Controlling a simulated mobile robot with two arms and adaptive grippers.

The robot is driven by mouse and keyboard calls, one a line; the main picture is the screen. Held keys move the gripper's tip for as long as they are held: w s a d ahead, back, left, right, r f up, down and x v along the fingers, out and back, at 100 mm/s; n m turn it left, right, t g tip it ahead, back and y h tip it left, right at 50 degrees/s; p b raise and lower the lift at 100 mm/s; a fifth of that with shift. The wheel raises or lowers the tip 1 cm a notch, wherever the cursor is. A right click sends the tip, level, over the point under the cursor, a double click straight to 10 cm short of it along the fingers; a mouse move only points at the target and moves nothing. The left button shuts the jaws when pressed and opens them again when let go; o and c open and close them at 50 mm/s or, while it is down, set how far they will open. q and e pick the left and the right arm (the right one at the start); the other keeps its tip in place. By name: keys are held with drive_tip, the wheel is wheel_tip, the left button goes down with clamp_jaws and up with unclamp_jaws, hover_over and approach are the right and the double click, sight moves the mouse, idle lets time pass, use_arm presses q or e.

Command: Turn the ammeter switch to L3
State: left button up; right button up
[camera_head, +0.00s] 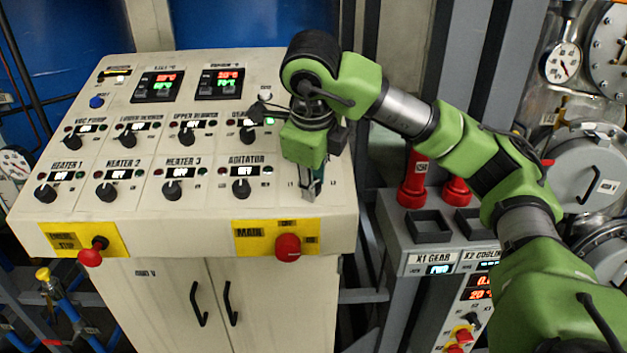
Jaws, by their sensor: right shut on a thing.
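The ammeter switch is not clearly visible; my right gripper covers the right end of the lower row on the beige control panel (130,215), where small L-labels show. My right gripper (311,190) comes in from the right and points down at that spot. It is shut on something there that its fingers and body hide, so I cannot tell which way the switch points. My left gripper is not in view.
Several black knobs, such as the agitator knob (241,188), sit left of my gripper. A red main switch (288,247) and a red emergency stop (91,256) are on the front edge. A grey cabinet (384,215) with red plugs (413,180) stands at right.

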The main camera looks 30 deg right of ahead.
drive_tip(key=shift+f, duration=0.15)
drive_tip(key=o, duration=1.1)
drive_tip(key=shift+s+r, duration=0.1)
drive_tip(key=shift+r, duration=0.5)
drive_tip(key=v, duration=1.1)
drive_tip(key=shift+f, duration=0.1)
